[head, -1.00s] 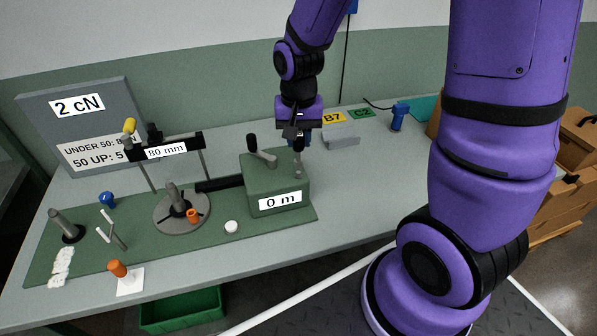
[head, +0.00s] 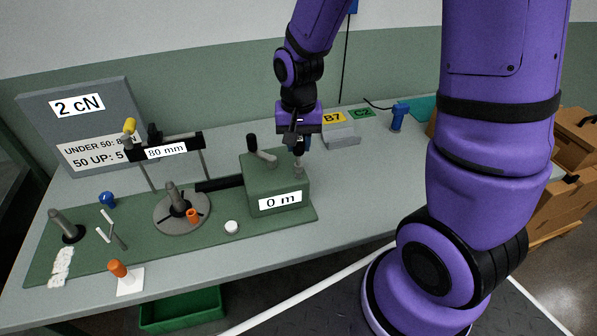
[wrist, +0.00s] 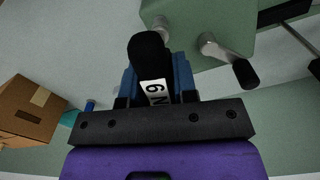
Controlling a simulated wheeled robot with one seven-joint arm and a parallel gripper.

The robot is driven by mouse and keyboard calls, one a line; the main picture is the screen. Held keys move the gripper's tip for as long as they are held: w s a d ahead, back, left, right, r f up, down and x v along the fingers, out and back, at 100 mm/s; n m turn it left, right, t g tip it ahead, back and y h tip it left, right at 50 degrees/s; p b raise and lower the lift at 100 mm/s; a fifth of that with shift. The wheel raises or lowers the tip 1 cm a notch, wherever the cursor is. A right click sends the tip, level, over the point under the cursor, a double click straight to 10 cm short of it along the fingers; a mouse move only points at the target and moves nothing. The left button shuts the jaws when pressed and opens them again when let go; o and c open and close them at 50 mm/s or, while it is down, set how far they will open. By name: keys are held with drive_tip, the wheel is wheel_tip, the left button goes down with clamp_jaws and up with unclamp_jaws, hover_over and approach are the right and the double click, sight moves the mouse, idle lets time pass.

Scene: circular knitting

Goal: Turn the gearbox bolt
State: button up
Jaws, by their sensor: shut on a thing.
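The gearbox (head: 263,172) is a green box labelled "0 m" at the right end of the green base plate. A crank with a dark knob (head: 252,143) stands on its top. A grey metal bolt (head: 298,171) sits at its right side; in the wrist view a metal piece (wrist: 161,27) shows there. My gripper (head: 299,142) is just above it, with blue fingers shut on a black-handled tool (wrist: 148,52). The tool carries a white label showing "6" and "N". Its working end is hidden, so I cannot tell whether it is seated on the bolt.
The crank arm (wrist: 214,46) is close to the tool. A round plate (head: 181,222) with a grey post and an "80 mm" bar (head: 166,153) stand left. The front right tabletop is clear.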

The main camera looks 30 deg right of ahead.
drive_tip(key=shift+f, duration=0.85)
drive_tip(key=shift+m, duration=0.3)
drive_tip(key=m, duration=0.6)
drive_tip(key=shift+m, duration=0.3)
idle(0.5)
drive_tip(key=shift+w+r, duration=0.1)
drive_tip(key=shift+r, duration=2.4)
clamp_jaws()
